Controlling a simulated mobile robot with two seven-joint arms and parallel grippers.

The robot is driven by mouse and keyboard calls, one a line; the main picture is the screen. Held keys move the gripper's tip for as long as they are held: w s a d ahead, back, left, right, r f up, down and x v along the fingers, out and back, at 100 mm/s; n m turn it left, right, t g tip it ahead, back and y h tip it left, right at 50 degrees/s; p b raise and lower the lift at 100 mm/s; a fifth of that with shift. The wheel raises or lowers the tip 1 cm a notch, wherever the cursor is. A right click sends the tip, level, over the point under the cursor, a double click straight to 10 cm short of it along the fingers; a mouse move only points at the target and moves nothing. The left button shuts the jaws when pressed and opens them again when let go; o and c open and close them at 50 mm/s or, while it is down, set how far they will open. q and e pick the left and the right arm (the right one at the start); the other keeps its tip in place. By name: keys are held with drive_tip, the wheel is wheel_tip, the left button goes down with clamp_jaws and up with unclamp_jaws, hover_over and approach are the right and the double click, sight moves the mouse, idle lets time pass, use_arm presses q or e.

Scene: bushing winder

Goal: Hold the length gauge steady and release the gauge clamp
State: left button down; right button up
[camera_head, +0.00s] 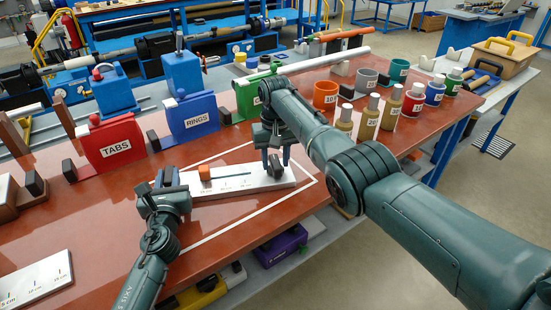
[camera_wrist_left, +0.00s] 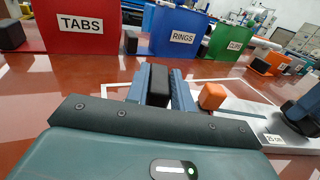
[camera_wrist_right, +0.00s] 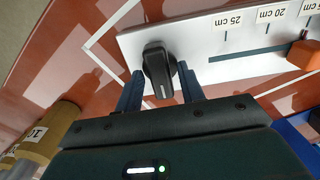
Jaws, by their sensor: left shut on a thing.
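The length gauge (camera_head: 235,183) is a white plate with a centimetre scale, lying on the red-brown bench. An orange block (camera_head: 205,173) sits on its slot; it also shows in the left wrist view (camera_wrist_left: 212,96). My left gripper (camera_head: 166,178) is shut on a black block (camera_wrist_left: 158,86) at the gauge's left end. A black knob, the gauge clamp (camera_wrist_right: 157,68), stands near the 25 cm end. My right gripper (camera_wrist_right: 162,90) is open, with one finger on each side of the knob. In the head view, my right arm's fingers partly hide the knob.
A red TABS bin (camera_head: 110,147), blue RINGS bin (camera_head: 192,119) and green bin (camera_head: 250,97) stand behind the gauge. Several numbered bottles (camera_head: 367,117) stand right of my right arm. Another scale plate (camera_head: 40,277) lies at lower left. White lines frame the gauge area.

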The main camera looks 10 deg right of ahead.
sight(275, 161)
drive_tip(key=shift+o, duration=0.6)
wheel_tip(275, 161, up, 12)
idle(0.4)
use_arm(q)
drive_tip(key=c, duration=1.1)
unclamp_jaws()
drive_tip(key=shift+s, duration=0.1)
